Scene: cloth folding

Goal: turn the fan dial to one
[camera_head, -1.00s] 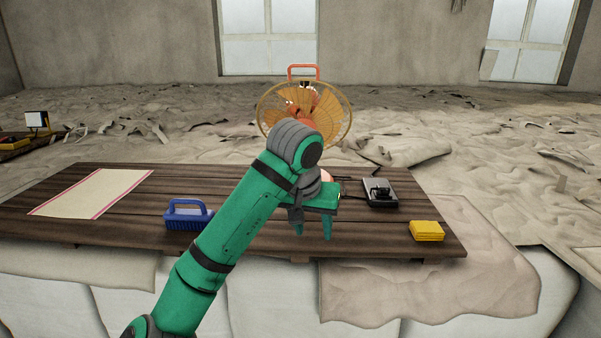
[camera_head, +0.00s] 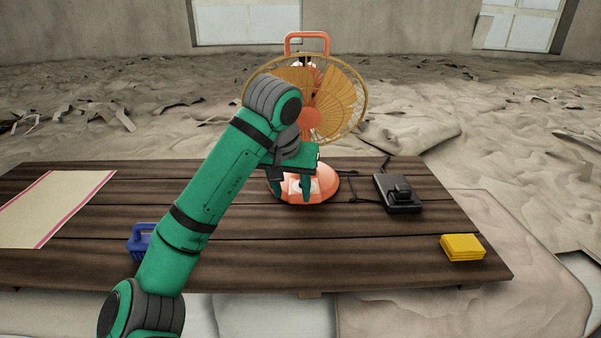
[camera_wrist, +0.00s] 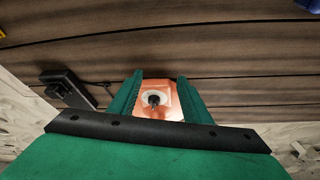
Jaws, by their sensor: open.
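An orange fan (camera_head: 322,112) with a wire guard and a top handle stands on the wooden table, its base (camera_head: 318,189) partly behind my gripper. My gripper (camera_head: 291,192) is open and points down in front of the base. In the wrist view the base's orange top shows between the two green fingers of my gripper (camera_wrist: 157,88). The dark dial (camera_wrist: 154,98) on its pale round plate is also between the fingers, with gaps on both sides. I cannot read the dial's setting.
The wooden table (camera_head: 330,245) holds a black device (camera_head: 398,194) with a cord right of the fan, yellow sponges (camera_head: 462,247) at the right, a blue brush (camera_head: 139,243) partly behind my arm, and a cream cloth (camera_head: 50,205) at the left.

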